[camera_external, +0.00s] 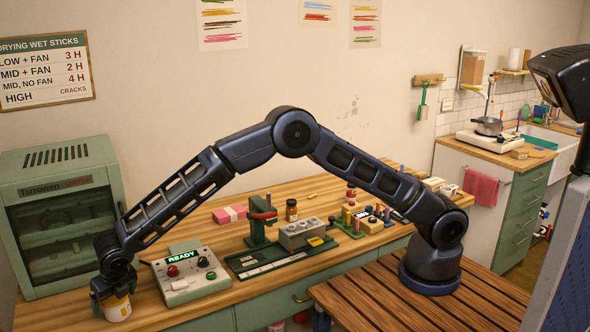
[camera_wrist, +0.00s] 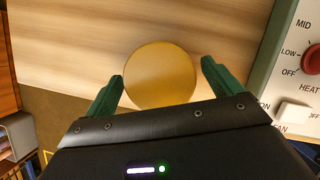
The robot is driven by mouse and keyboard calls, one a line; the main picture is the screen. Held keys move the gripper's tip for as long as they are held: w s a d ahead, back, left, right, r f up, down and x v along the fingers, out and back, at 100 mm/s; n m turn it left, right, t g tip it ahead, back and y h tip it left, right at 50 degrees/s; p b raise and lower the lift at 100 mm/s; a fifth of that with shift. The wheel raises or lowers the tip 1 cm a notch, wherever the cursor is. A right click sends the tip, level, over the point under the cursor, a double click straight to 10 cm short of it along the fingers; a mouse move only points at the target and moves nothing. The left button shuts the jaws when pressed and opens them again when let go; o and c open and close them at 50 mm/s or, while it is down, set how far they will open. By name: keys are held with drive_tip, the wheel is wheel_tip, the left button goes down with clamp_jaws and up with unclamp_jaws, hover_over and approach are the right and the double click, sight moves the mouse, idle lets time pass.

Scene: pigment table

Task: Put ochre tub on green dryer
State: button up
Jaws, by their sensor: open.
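The ochre tub (camera_external: 117,308) is a small white-sided tub with an ochre label, standing at the front left of the wooden table. In the wrist view its round ochre lid (camera_wrist: 160,75) lies between the fingers. My gripper (camera_external: 110,290) is above and around the tub; in the wrist view my gripper (camera_wrist: 163,82) is open, with a gap beside the lid on the right finger's side. The green dryer (camera_external: 62,215) is a cabinet with a glass front and vents, at the back left of the table. Its top is bare.
A control box (camera_external: 187,275) reading READY stands right of the tub; its edge and red knob (camera_wrist: 312,58) show in the wrist view. A green press (camera_external: 262,218), tray and small jars stand farther right. Bare tabletop lies between dryer and box.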

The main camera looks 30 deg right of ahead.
drive_tip(key=v, duration=0.9)
drive_tip(key=shift+r, duration=0.1)
